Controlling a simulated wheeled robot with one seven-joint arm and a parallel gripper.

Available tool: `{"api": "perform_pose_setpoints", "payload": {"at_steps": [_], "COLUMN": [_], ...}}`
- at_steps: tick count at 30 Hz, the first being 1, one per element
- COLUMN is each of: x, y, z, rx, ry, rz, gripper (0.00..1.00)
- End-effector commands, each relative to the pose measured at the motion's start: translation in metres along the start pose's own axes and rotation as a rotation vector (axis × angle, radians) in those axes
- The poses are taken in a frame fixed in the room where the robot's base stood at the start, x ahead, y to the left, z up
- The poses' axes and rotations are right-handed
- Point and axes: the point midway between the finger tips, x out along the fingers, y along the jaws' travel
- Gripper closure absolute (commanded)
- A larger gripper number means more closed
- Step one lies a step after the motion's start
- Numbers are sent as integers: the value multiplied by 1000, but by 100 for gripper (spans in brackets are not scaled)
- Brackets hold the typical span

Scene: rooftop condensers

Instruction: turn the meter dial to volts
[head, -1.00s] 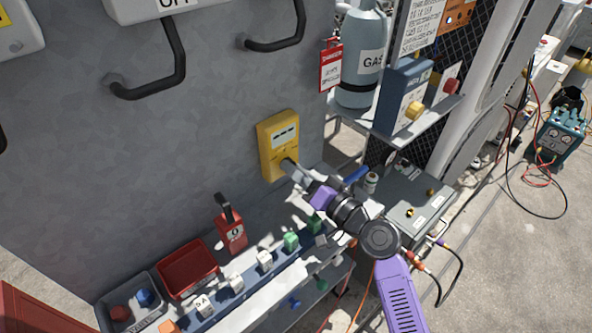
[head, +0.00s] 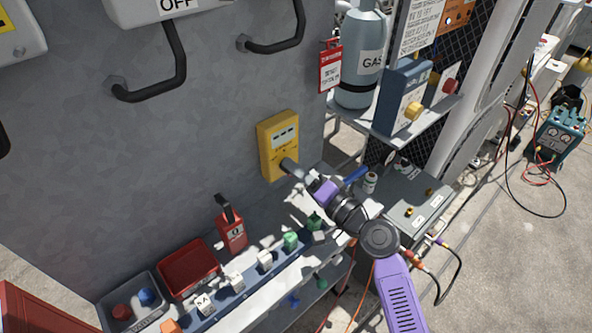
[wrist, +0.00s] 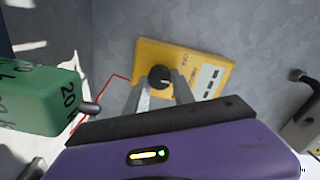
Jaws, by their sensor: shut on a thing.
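The yellow meter (head: 278,140) is mounted on the grey panel, with a display window near its top. It also shows tilted in the wrist view (wrist: 200,62). Its round black dial (wrist: 160,77) carries a pale pointer mark and is between my two fingers. My gripper (head: 288,165) reaches the lower part of the meter face in the head view. In the wrist view my gripper (wrist: 158,84) is shut on the dial. The lettering around the dial is too small to read, so I cannot tell which setting the pointer is at.
A green block (wrist: 42,98) is close to my gripper at left in the wrist view. Below the meter, a rail (head: 235,295) holds several blocks, near a red tray (head: 188,268) and a red lockout box (head: 232,232). A gas cylinder (head: 362,60) stands on a shelf at right.

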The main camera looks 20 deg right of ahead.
Motion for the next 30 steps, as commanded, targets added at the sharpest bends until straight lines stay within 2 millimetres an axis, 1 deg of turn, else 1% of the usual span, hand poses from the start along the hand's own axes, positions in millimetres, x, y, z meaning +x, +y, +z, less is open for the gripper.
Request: {"api": "perform_pose_setpoints", "payload": {"at_steps": [3,4,5,6,7,15,19,23,27,30], "x": [-1,-1,-1,-1,-1,0,-7,-25,-49,-63], "y": [2,2,2,2,2,1,2,3,3,3], "z": [0,0,0,0,0,0,0,1,1,1], "rx": [0,0,0,0,0,-1,-1,0,-1,0], "ry": [1,1,1,1,1,0,1,0,1,1], "rz": [3,3,3,3,3,1,1,2,3,3], "gripper": [100,66,60,52,48,48,48,48,48,48]}}
